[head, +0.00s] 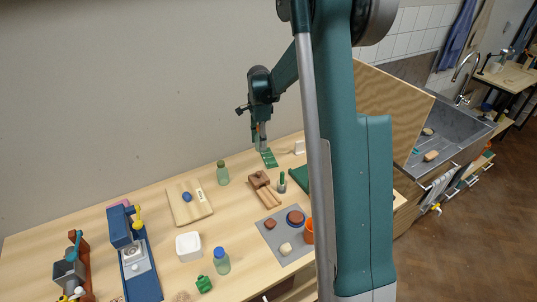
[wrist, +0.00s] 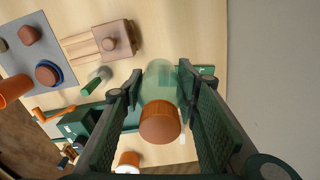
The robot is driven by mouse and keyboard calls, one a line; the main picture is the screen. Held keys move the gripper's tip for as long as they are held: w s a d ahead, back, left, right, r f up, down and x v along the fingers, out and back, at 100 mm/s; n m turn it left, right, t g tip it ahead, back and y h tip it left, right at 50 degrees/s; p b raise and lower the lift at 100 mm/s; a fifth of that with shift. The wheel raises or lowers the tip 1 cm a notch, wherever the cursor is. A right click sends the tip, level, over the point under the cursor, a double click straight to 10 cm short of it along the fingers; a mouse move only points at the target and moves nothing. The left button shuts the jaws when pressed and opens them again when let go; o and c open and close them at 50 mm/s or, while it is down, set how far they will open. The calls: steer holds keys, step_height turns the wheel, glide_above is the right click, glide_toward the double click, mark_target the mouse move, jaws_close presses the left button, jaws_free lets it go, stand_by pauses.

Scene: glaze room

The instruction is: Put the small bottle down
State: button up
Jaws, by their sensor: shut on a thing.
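The small bottle has a pale green see-through body (wrist: 160,72) and a brown cap (wrist: 160,124), and lies between my fingers in the wrist view. Its cap points toward the wrist camera and its body toward the table. My gripper (wrist: 160,82) is shut on it. In the head view my gripper (head: 261,140) is over the far side of the table (head: 150,215), near the wall, just behind a flat green thing (head: 269,158). The bottle is small and partly covered there. I cannot tell whether its base touches the table.
A green-capped bottle (head: 222,175) stands to the left. A wooden block (head: 262,190) and a small green-topped thing (head: 282,182) are in front. A grey mat (head: 283,255) carries several things. A white block (head: 299,147) is at right. Some bare table lies around the gripper.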

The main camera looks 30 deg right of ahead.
glide_above(268, 157)
step_height(268, 157, down, 2)
steer(key=shift+f+p, duration=0.1)
steer(key=shift+p, duration=0.25)
steer(key=shift+f, duration=0.1)
steer(key=shift+f, duration=2.95)
steer(key=shift+f+p, duration=0.3)
steer(key=shift+f, duration=1.6)
steer(key=shift+f, duration=0.2)
steer(key=o, duration=0.9)
steer(key=shift+r, duration=0.25)
